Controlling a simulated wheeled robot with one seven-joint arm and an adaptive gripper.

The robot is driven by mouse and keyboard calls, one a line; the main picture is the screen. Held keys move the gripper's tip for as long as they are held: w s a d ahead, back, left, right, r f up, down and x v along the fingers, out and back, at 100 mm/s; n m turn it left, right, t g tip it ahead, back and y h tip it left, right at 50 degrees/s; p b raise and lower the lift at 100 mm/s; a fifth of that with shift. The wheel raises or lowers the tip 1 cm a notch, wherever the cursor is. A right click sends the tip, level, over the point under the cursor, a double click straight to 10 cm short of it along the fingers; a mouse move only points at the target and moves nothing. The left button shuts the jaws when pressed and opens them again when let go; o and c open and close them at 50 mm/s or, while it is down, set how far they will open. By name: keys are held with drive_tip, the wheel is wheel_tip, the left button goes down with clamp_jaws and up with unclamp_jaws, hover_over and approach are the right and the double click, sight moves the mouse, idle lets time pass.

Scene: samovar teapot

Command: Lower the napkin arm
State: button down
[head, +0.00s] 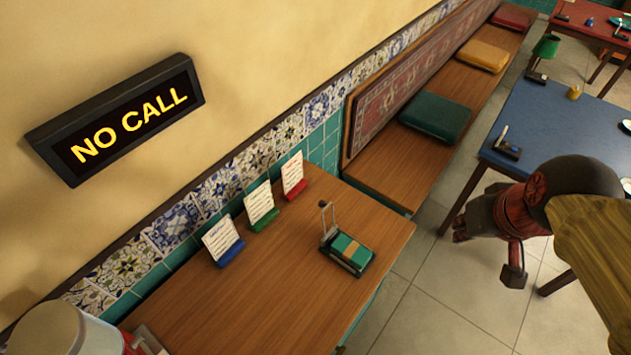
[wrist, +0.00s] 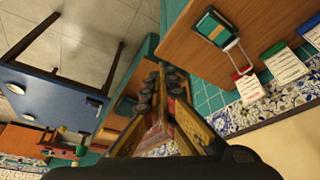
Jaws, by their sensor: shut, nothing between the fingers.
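The napkin holder (head: 347,254) is a small dark tray with teal napkins and a tan band, on the wooden counter near its front edge. Its thin metal napkin arm (head: 327,220) stands raised at the holder's far-left end. In the wrist view the holder (wrist: 213,28) is at the upper right, with the arm (wrist: 239,58) sticking out from it. My gripper (wrist: 160,82) is shut and empty, its dark fingertips close together in the wrist view. It is apart from the holder. In the head view my arm is at the right, beyond the counter's edge.
Three cards in blue (head: 223,240), green (head: 261,207) and red (head: 293,176) stands line the wall side of the counter (head: 290,295). A bench (head: 395,165) with cushions runs along the wall. A blue table (head: 560,125) stands right. A lit sign (head: 120,118) hangs on the wall.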

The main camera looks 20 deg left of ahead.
drive_tip(key=w+a+n+g+p, duration=0.1)
drive_tip(key=w+a+n+p, duration=0.2)
drive_tip(key=w+a, duration=0.35)
drive_tip(key=w+a+n+g+p, duration=0.15)
drive_tip(key=w+a+p, duration=0.25)
drive_tip(key=a, duration=0.5)
drive_tip(key=a+f+n+p, duration=0.3)
drive_tip(key=a+f, duration=0.1)
drive_tip(key=a, duration=0.6)
drive_tip(key=a+f+n+g+p, duration=0.1)
drive_tip(key=a+f+n+p, duration=0.2)
drive_tip(key=a, duration=0.7)
drive_tip(key=shift+w+f+y+p, duration=0.2)
drive_tip(key=shift+f+y+p, duration=0.15)
drive_tip(key=shift+f, duration=0.2)
wheel_tip(320, 180, down, 9)
drive_tip(key=d, duration=0.2)
drive_tip(key=shift+s+d, duration=0.15)
drive_tip(key=shift+s, duration=0.2)
